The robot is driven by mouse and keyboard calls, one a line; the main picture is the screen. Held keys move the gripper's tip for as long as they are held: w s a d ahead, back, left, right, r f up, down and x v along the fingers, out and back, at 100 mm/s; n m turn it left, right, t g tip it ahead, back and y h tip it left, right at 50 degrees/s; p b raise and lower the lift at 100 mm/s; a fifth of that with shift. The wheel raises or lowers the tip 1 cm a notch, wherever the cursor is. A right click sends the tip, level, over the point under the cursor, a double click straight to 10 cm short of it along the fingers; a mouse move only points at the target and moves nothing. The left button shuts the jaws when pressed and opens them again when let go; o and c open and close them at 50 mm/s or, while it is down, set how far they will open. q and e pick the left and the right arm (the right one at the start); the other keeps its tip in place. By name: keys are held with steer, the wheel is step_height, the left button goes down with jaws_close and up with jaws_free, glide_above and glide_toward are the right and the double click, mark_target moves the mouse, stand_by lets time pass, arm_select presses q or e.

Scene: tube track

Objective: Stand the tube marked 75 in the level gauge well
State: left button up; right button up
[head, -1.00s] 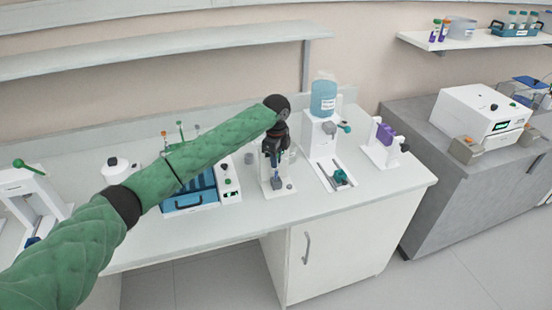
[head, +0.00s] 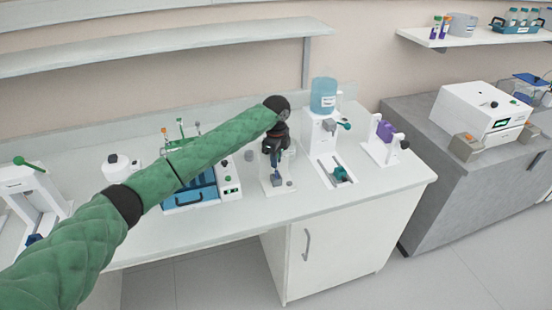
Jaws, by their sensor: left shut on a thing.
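My left gripper (head: 275,157) points down over a small white stand (head: 277,184) on the white bench. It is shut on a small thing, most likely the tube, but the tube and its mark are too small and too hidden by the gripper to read. A small grey-blue piece (head: 289,183) shows at the base of the stand, just below the gripper. I cannot tell whether this stand is the level gauge or whether the held thing touches it. My right gripper is not in view.
A blue rack (head: 190,196) is partly behind my left arm. A grey counter (head: 470,195) stands farther right.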

arm_select(q)
steer(key=shift+f, duration=0.6)
steer(key=o, duration=0.9)
